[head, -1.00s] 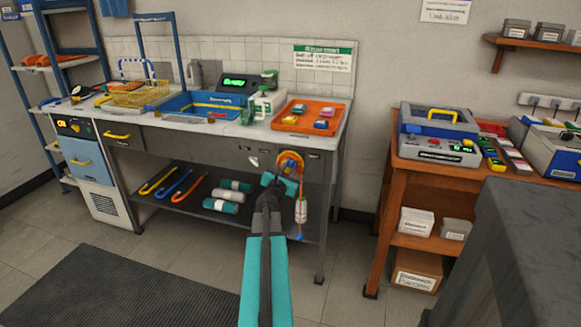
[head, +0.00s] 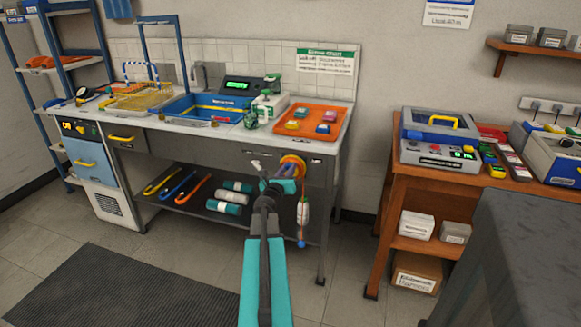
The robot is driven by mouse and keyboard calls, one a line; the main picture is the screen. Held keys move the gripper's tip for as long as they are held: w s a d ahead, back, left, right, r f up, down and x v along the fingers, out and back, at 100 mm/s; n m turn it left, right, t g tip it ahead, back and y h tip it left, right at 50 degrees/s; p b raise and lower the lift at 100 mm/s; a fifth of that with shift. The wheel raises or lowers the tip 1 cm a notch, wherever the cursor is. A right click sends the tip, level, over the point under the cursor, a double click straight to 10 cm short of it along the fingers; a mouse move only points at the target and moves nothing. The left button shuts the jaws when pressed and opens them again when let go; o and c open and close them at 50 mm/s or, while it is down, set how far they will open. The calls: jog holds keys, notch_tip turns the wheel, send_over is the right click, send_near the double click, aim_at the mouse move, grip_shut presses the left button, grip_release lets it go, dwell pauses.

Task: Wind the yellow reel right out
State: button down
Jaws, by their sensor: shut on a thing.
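The yellow reel (head: 294,163), with an orange-yellow rim, is mounted on the front of the workbench, below the right part of the top. A cord hangs beside it, with a white cylinder (head: 303,213) and a small blue ball (head: 301,244) at its lower end. My gripper (head: 284,181) reaches up from below and is at the front of the reel, shut on part of it. The gripper and arm cover the reel's lower left, so the exact part held is hidden.
The workbench top (head: 231,132) carries a blue basin (head: 195,108) and an orange tray (head: 337,122). Its lower shelf (head: 178,203) holds hooks and rolls. A wooden bench (head: 388,180) stands to the right, with a dark grey block (head: 525,240) nearer. Floor between is clear.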

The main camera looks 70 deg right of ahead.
jog(key=shift+w+n, duration=0.15)
jog(key=shift+n, duration=0.45)
jog(key=c, duration=1.6)
grip_release()
jog(key=shift+a, duration=0.1)
jog(key=a, duration=0.3)
jog(key=a+p, duration=0.1)
jog(key=a, duration=0.7)
jog(key=shift+s+a+r+p, duration=0.1)
jog(key=shift+s+a+p, duration=0.05)
jog(key=shift+s+p, duration=0.2)
jog(key=a+p, duration=0.1)
jog(key=p, duration=0.5)
jog(key=shift+a, duration=0.4)
jog(key=shift+a+p, duration=0.3)
jog(key=shift+p, duration=0.35)
